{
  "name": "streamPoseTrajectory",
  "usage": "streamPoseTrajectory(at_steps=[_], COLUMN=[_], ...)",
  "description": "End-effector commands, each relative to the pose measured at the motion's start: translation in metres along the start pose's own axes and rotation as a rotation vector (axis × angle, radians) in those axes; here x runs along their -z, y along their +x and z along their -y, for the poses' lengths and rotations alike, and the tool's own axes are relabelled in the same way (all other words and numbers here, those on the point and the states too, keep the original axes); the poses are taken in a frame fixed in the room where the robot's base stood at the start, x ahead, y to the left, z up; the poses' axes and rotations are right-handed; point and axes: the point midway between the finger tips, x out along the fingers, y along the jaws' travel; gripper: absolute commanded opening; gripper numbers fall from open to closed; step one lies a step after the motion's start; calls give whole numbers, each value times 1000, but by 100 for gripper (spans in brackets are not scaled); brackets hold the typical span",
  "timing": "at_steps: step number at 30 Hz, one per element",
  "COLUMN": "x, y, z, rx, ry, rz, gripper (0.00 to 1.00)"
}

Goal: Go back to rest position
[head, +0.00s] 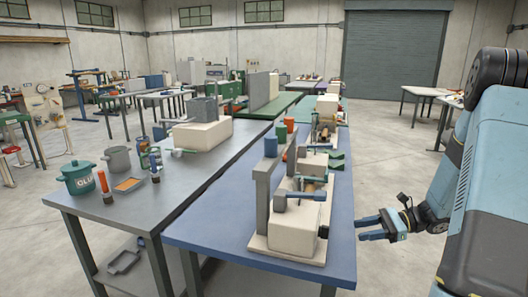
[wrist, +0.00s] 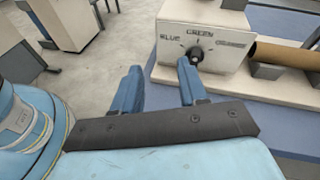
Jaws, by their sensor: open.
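My gripper (head: 384,226) hangs in free air to the right of the blue table in the head view, open and empty. In the wrist view its two blue fingers (wrist: 158,90) stand apart with nothing between them. The spiral winder (head: 290,222), a cream machine on a pale base, stands on the blue table, left of my gripper and apart from it. In the wrist view a box with a black selector knob (wrist: 195,54) lies beyond the right finger. Its labels include BLUE and GREEN. A brown tube (wrist: 285,54) lies beside that box.
The blue table's (head: 215,235) right edge is close to my gripper. A grey table (head: 85,208) at left bears a green glue pot (head: 78,178), a grey mug (head: 117,160) and an orange-handled tool (head: 104,184). Open floor (head: 390,165) lies beyond my gripper toward the shutter door.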

Motion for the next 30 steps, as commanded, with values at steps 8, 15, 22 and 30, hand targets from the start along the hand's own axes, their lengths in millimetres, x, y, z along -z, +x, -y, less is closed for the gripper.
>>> streamPoseTrajectory(at_steps=[8,15,22,30], x=[-59,-102,-138,-176], y=[20,30,35,34], z=[-22,-44,-68,-96], rx=[-196,-346,-476,-607], ry=[-198,-377,-558,-784], rz=[-192,-354,-506,-685], gripper=[43,43,43,43])
